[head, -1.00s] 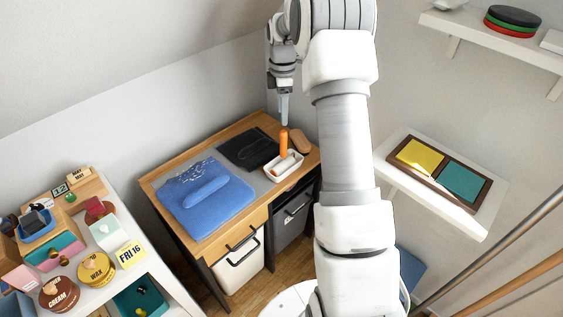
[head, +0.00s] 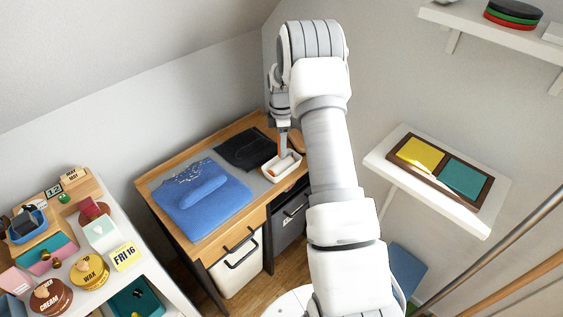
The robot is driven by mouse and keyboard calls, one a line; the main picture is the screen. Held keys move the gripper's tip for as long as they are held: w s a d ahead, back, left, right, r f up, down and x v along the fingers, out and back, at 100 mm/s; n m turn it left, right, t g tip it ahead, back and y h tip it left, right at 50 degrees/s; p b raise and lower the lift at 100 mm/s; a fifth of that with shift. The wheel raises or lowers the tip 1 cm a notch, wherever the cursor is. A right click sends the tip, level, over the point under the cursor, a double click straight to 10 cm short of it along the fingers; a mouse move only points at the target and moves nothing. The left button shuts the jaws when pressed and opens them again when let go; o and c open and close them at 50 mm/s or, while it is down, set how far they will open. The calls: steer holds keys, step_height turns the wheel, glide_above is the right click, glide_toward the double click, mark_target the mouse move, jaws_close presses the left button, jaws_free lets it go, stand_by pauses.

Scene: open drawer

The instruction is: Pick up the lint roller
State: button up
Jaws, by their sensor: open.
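An orange handle (head: 277,147), which looks like the lint roller's, stands upright at the white tray (head: 271,178) on the right of the wooden desk. My gripper (head: 284,152) points down right at this handle, its fingers overlapping it in the picture. The gripper is open; whether the handle is between the fingers cannot be told at this size. Part of the handle is hidden behind the fingers, and the roller end is not clear.
A brown oval object (head: 297,141) lies just right of the gripper. A black folded cloth (head: 245,149) and a blue folded garment (head: 203,200) lie to the left. A wall shelf (head: 480,224) is to the right.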

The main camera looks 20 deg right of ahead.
steer(key=shift+f, duration=0.25)
jaws_close()
steer(key=shift+r, duration=0.1)
